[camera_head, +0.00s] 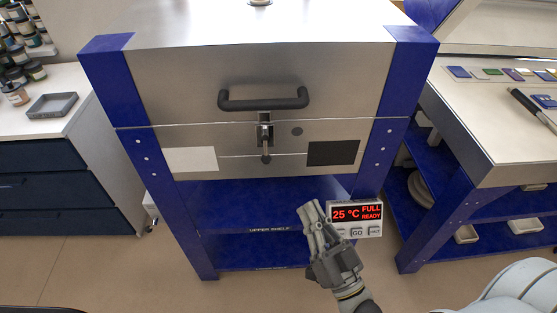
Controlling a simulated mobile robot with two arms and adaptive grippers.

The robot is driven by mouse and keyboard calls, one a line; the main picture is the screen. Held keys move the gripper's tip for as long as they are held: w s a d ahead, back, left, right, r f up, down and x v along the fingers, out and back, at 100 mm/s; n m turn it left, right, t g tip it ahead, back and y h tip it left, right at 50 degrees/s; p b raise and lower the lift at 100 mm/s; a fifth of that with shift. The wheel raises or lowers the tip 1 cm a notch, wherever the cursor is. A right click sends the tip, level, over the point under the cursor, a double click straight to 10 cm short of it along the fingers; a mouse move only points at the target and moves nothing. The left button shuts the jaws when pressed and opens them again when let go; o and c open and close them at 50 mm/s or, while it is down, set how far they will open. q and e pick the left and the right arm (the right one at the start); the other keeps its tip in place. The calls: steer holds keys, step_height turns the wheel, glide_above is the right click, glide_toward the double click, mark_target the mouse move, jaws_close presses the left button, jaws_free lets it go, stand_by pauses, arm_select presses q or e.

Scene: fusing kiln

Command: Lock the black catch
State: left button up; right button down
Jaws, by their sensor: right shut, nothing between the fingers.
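The kiln (180,90) stands in front of me with its steel lid down and a black bar handle (264,100) across the lid's front. The catch (266,135) sits below the handle at the middle of the seam between lid and body. Its lever hangs down and ends in a dark knob (266,159). I cannot tell from this view whether the catch is engaged. My right gripper (313,208) is shut and empty, below and right of the catch, apart from it, beside the controller's left edge. My left gripper is not in view.
A controller (356,232) reads 25 °C, FULL, READY. The kiln's blue shelf (240,195) lies below its body. A dark plate (333,153) and a pale plate (190,160) flank the catch. A worktable (480,130) stands right, a drawer cabinet (60,185) left.

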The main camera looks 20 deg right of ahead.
mark_target(266, 147)
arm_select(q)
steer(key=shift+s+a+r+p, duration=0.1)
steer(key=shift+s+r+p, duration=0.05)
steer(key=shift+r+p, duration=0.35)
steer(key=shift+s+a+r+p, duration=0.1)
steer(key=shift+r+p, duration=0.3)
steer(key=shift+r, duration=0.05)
arm_select(e)
steer(key=w+a+f+x, duration=0.1)
steer(key=f+x, duration=0.1)
steer(key=x, duration=1)
steer(key=shift+f, duration=0.3)
arm_select(q)
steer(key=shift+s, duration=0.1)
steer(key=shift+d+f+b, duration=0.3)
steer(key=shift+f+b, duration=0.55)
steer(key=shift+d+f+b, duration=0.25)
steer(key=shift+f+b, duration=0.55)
steer(key=shift+b, duration=0.05)
arm_select(e)
steer(key=shift+w+d+f+n+t+y, duration=0.15)
steer(key=shift+w+f+n+t+y, duration=0.3)
steer(key=shift+w, duration=0.45)
